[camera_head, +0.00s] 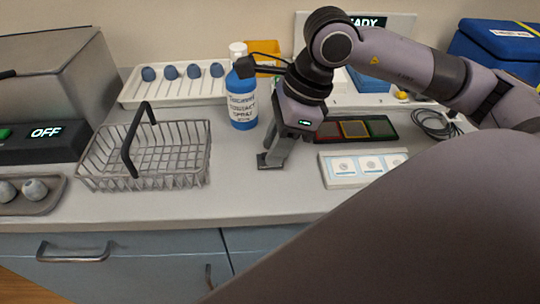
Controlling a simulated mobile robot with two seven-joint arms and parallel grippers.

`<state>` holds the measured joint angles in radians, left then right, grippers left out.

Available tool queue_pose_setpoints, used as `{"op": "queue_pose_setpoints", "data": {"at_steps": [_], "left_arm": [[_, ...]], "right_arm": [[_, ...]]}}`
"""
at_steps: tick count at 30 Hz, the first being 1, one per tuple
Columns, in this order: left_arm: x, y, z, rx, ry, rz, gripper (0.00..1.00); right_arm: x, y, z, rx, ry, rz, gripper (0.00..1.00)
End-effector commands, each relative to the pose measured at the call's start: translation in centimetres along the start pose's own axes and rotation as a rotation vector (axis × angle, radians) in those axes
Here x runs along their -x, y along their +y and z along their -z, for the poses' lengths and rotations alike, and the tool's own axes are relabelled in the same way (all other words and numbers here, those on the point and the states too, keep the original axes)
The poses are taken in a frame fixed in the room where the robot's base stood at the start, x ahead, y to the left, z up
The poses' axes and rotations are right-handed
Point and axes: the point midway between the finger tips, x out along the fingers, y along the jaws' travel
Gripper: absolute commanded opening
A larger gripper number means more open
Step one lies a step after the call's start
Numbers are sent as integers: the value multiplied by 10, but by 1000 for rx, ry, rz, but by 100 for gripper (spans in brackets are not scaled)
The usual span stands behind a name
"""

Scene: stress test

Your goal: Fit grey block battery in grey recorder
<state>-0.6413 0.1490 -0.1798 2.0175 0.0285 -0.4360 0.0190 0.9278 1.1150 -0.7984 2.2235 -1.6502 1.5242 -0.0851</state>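My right gripper (271,158) comes in from the right and points down at the counter, between the wire basket and the white panel. A small dark grey piece shows at its tips, low over or touching the counter. I cannot tell whether this is the grey block battery or the fingertips themselves, nor whether the fingers are open or shut. I cannot make out a grey recorder for certain; the arm hides part of the back of the counter. My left gripper is not in view.
A dark tray with coloured sections (380,127), a white panel (340,180) and a coiled cable (437,124) lie to the right. The counter (235,185) is clear between basket and gripper.

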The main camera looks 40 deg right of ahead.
Motion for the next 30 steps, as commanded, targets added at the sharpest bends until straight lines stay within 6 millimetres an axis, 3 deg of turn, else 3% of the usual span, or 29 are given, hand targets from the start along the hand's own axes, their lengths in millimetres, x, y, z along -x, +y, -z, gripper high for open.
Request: {"op": "queue_pose_setpoints", "data": {"at_steps": [1,5,11,21,30], "left_arm": [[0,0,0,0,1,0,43],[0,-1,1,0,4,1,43],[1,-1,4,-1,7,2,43],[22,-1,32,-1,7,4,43],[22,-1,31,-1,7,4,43]], "right_arm": [[0,0,0,0,0,0,22],[0,0,0,0,0,0,0],[3,0,-1,0,0,0,0],[55,0,-20,1,-1,1,0],[57,0,-21,0,0,0,0]]}}
